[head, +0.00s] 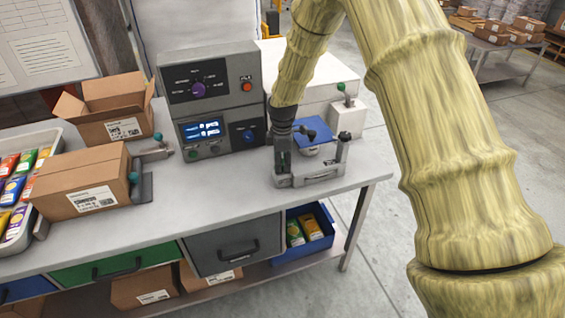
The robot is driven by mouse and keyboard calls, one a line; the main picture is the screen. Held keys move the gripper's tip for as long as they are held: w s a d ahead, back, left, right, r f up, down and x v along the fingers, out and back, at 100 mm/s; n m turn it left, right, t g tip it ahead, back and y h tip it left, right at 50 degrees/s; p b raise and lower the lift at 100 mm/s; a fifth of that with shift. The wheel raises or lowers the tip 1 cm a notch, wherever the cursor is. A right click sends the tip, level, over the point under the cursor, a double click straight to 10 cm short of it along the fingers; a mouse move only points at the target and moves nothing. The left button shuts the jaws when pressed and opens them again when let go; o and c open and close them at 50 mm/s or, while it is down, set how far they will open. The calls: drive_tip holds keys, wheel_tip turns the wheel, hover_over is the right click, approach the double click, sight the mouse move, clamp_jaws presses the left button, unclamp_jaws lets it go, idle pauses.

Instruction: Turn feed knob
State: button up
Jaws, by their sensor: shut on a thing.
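The control box (225,95) stands at the back of the bench. Its upper panel has a purple knob (198,89) ringed by small labels and a red button (247,87). The labels are too small to read, so I cannot tell which is the feed knob. My gripper (283,158) points down at the left end of a grey fixture (322,177), right of the box. It is shut on a part there; the jaws hide most of it.
A dark-topped post (343,147) rises from the fixture's right end. A blue plate (313,130) and a white machine (335,78) with a green knob (341,87) stand behind. Cartons (87,181) and a tray of colourful packs (43,140) fill the left. The bench front is clear.

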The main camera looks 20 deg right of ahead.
drive_tip(key=m, duration=0.7)
drive_tip(key=shift+a+b, duration=0.1)
drive_tip(key=shift+b, duration=0.2)
drive_tip(key=m, duration=0.6)
drive_tip(key=shift+a+m, duration=0.15)
drive_tip(key=shift+m, duration=0.25)
drive_tip(key=m, duration=0.5)
drive_tip(key=shift+r+g, duration=0.1)
drive_tip(key=shift+g, duration=0.3)
drive_tip(key=shift+w+a+m, duration=0.1)
drive_tip(key=shift+m, duration=2.4)
drive_tip(key=o, duration=1)
drive_tip(key=shift+o, duration=0.2)
wheel_tip(320, 180, up, 12)
drive_tip(key=shift+w+a, duration=0.2)
